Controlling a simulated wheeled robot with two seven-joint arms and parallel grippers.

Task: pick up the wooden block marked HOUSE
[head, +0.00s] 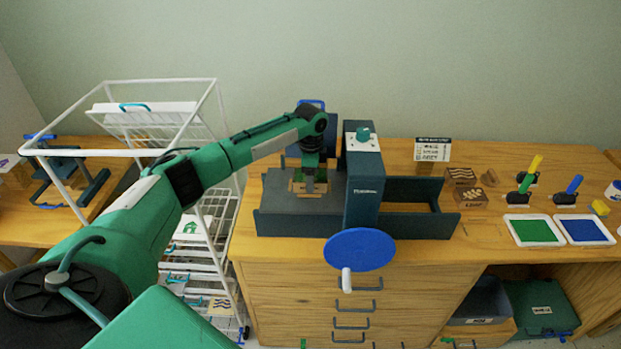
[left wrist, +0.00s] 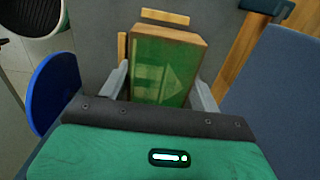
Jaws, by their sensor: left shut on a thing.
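My left gripper (head: 310,186) is shut on a wooden block (head: 297,187) over the grey bed of the press (head: 362,200). In the left wrist view the block (left wrist: 168,65) sits between the fingers, its broad face green with a pale, house-like or arrow-like shape. No HOUSE lettering is readable on it. Thin wooden strips (left wrist: 165,17) show beside it on the bed. I cannot tell whether the block touches the bed. My right gripper is not in view.
The press's blue handwheel (head: 360,250) juts out in front. Other carved blocks (head: 467,198), a green ink pad (head: 534,230) and a blue ink pad (head: 585,229) lie on the right. A white wire rack (head: 217,130) stands left, close to my arm.

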